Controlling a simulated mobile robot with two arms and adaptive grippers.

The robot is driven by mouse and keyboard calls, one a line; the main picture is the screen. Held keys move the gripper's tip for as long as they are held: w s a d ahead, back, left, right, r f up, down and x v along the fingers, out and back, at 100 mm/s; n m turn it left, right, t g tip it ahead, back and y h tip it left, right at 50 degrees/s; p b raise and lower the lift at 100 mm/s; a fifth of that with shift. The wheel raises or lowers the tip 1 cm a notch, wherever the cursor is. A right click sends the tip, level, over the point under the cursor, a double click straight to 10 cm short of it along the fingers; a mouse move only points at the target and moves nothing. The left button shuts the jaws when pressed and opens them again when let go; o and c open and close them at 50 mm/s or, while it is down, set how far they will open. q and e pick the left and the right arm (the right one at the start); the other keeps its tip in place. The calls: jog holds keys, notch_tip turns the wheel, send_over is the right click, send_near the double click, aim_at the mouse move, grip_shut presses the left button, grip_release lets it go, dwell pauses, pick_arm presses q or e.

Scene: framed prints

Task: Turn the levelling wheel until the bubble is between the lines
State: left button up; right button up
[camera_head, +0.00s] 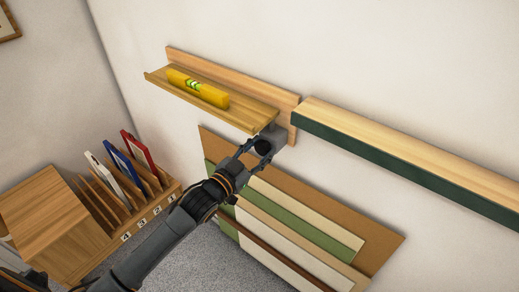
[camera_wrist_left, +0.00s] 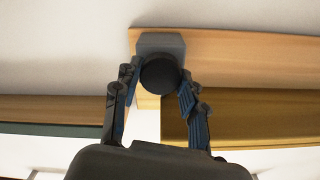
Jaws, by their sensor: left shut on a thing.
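A yellow spirit level (camera_head: 199,88) with a green vial (camera_head: 193,85) lies on a narrow wooden ledge (camera_head: 245,113) on the wall. The vial is too small to tell where the bubble stands against the lines. The round black levelling wheel (camera_head: 263,147) sits on a grey block (camera_head: 275,137) under the ledge's right end. My left gripper (camera_head: 254,150) is shut on the wheel. In the left wrist view, its fingers (camera_wrist_left: 159,76) hold the wheel (camera_wrist_left: 160,73) from both sides, with the grey block (camera_wrist_left: 160,44) behind it. My right gripper is not in view.
A wooden shelf with a dark green front (camera_head: 400,160) juts from the wall right of the ledge. Below hangs a brown board with green and cream strips (camera_head: 300,222). A numbered wooden rack (camera_head: 125,205) with framed prints stands at lower left.

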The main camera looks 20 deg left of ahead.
pick_arm(q)
jog(key=o, duration=1.2)
jog(key=shift+c, duration=0.2)
jog(key=shift+s+a, duration=0.15)
jog(key=shift+s, duration=0.25)
jog(key=v, duration=1.1)
